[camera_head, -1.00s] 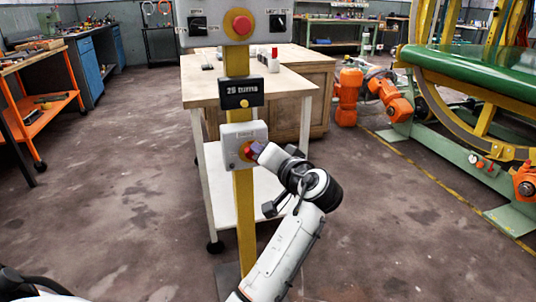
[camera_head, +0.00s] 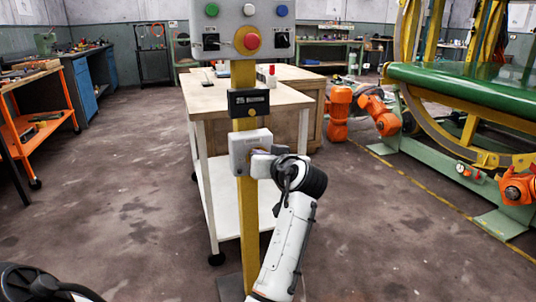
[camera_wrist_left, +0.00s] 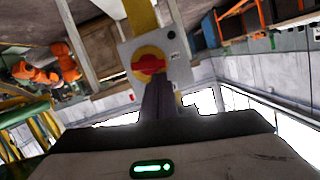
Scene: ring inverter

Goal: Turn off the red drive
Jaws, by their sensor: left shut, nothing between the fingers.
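The switch box (camera_head: 243,150) is grey and sits low on a yellow post (camera_head: 247,205). In the left wrist view its face (camera_wrist_left: 178,62) carries a yellow round plate with a red rotary handle (camera_wrist_left: 149,65), which lies crosswise in that tilted picture. My left gripper (camera_head: 262,160) is at the front of the box in the head view and hides the handle there. In the left wrist view the dark fingers (camera_wrist_left: 158,88) are closed together, with tips right at the handle's lower edge; whether they touch it I cannot tell. My right gripper is not in view.
Above the box are a small black display (camera_head: 249,103) and a grey panel (camera_head: 228,35) with coloured buttons and a red knob. A workbench (camera_head: 208,100) stands behind the post. A large green and yellow machine (camera_head: 450,85) is at right. The floor between is open.

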